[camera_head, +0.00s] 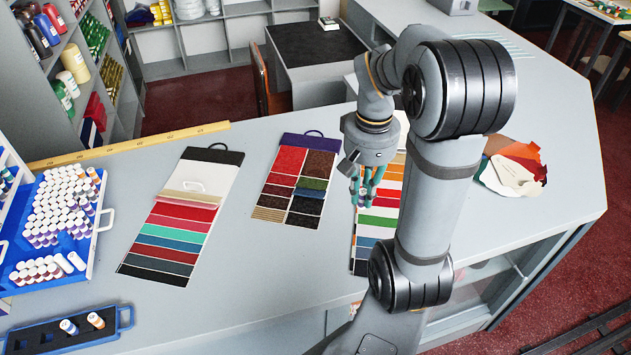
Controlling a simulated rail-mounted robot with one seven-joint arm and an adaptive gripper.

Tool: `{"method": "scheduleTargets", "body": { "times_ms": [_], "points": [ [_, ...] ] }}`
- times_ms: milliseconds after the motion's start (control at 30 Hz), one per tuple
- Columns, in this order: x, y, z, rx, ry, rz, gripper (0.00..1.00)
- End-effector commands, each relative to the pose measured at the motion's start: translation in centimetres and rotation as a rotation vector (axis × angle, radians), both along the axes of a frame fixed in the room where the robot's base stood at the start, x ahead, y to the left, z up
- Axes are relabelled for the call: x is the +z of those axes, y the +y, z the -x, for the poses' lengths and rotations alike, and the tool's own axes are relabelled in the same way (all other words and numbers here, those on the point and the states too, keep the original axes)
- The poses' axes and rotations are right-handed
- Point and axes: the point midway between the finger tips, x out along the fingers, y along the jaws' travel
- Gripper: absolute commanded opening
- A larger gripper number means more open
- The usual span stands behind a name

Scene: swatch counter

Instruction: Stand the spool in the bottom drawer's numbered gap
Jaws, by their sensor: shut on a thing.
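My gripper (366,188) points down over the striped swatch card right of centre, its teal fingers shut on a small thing. The fingers mostly hide it, and its colour and label cannot be made out; it is likely the spool. At the lower left is a black tray-like drawer (40,341) with a blue edge and handle and dark square holes. Two spools, one blue-labelled (68,327) and one orange-labelled (96,320), stand in it. Other holes look empty; any numbers are too small to read. My gripper is far to the right of this drawer.
A blue tray (101,232) of many white-capped spools stands at left above the drawer. Swatch cards (190,205) (301,178) lie flat between it and my gripper. A yellow ruler (130,147) lies along the far edge. Fabric scraps (512,168) lie at right. Bare counter (225,310) shows in front.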

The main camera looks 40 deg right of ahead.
Motion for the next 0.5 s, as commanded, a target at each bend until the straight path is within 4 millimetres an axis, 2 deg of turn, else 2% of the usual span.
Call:
{"method": "scheduleTargets", "body": {
  "times_ms": [33, 100, 233, 367, 500],
  "points": [
    [-0.1, -1.7, 1.0, -0.039, 0.001, -0.001, 0.01],
    [-0.1, -3.3, 2.1, -0.070, 0.001, -0.001, 0.01],
    [-0.4, -4.7, 2.8, -0.098, 0.002, -0.001, 0.01],
    [-1.6, -4.8, 0.9, -0.098, 0.005, -0.004, 0.01],
    [-3.5, -4.6, -2.5, -0.097, 0.007, -0.005, 0.01]
  ]
}}
